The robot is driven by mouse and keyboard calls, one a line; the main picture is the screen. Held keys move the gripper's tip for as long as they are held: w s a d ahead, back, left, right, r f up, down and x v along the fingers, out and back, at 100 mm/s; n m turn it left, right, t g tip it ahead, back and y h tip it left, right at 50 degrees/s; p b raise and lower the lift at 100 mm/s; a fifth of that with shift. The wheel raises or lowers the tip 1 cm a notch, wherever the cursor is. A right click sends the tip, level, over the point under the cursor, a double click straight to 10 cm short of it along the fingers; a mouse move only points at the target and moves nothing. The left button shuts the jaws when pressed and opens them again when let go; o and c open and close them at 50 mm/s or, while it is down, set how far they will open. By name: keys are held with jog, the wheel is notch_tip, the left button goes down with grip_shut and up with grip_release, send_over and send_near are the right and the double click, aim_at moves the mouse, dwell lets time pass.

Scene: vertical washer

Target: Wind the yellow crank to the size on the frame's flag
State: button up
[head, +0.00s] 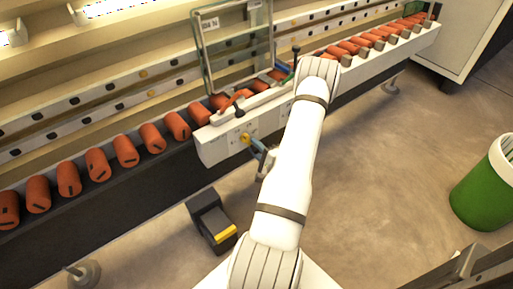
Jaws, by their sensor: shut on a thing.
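The yellow crank (245,138) sticks out of the front face of the pale control box on the washer's rail. Only a small yellow part of it shows. My gripper (257,147) reaches it from the lower right and is shut on it; my fingers hide the rest of the crank. A glass-edged frame (205,62) stands upright on the conveyor behind the box. Its white flag (210,23) is at the top left corner, with dark print too small to read surely. Any size scale by the crank is too small to read.
Orange rollers (97,164) line the conveyor on both sides of the box. A black foot pedal (212,222) with a yellow strip is on the floor below. A green bin (484,187) stands at the right. The floor between is clear.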

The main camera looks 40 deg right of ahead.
jog(key=o, duration=0.8)
jog(key=shift+a, duration=0.25)
jog(key=shift+c, duration=0.2)
jog(key=shift+o, duration=0.8)
jog(key=shift+d, duration=0.1)
jog(key=s+p, duration=0.1)
jog(key=s, duration=0.6)
jog(key=shift+s+a, duration=0.4)
jog(key=shift+a, duration=0.05)
